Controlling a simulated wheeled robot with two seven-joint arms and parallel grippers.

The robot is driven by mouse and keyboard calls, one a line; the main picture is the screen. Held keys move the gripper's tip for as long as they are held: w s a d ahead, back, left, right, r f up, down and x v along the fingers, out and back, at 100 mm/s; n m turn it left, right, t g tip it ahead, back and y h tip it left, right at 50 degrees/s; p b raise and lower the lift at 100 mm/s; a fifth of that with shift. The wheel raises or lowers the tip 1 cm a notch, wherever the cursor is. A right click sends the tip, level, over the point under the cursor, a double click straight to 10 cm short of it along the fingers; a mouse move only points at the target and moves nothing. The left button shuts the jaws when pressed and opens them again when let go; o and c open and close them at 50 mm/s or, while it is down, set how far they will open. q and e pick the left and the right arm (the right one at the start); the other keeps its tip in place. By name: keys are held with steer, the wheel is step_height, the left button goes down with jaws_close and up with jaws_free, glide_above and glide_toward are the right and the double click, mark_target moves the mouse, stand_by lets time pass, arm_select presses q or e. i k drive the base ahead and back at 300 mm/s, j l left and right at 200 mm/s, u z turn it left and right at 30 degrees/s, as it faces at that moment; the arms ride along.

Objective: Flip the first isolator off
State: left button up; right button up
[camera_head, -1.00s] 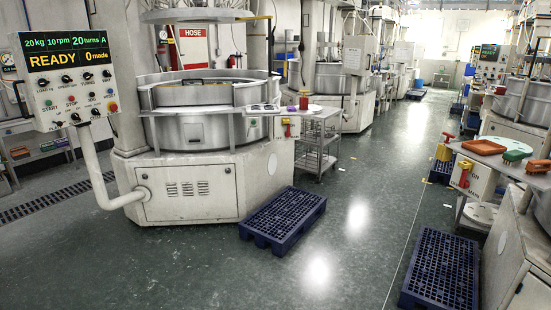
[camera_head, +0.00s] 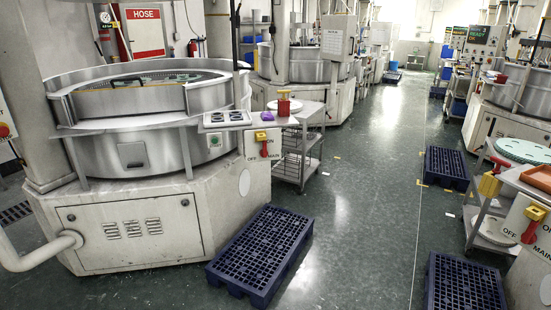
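An isolator with a red handle and a yellow top (camera_head: 263,143) sits on a white box marked OFF and MAIN, on the right corner of the near left machine. Its red handle hangs down, slightly tilted, toward MAIN. A second isolator (camera_head: 533,222) with a red handle and yellow top is on the right-hand machine, also marked OFF and MAIN. Its handle slants down to the left. Neither of my grippers is in view.
A dark blue pallet (camera_head: 260,255) lies on the floor before the left machine (camera_head: 130,220). Two more pallets, one near (camera_head: 466,285) and one farther (camera_head: 446,168), lie on the right. A steel trolley (camera_head: 300,150) stands beside the left machine. The green aisle floor (camera_head: 370,210) between is clear.

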mark_target(263, 153)
steer(key=i, duration=0.4)
steer(key=i+z, duration=0.4)
steer(key=i, duration=1.7)
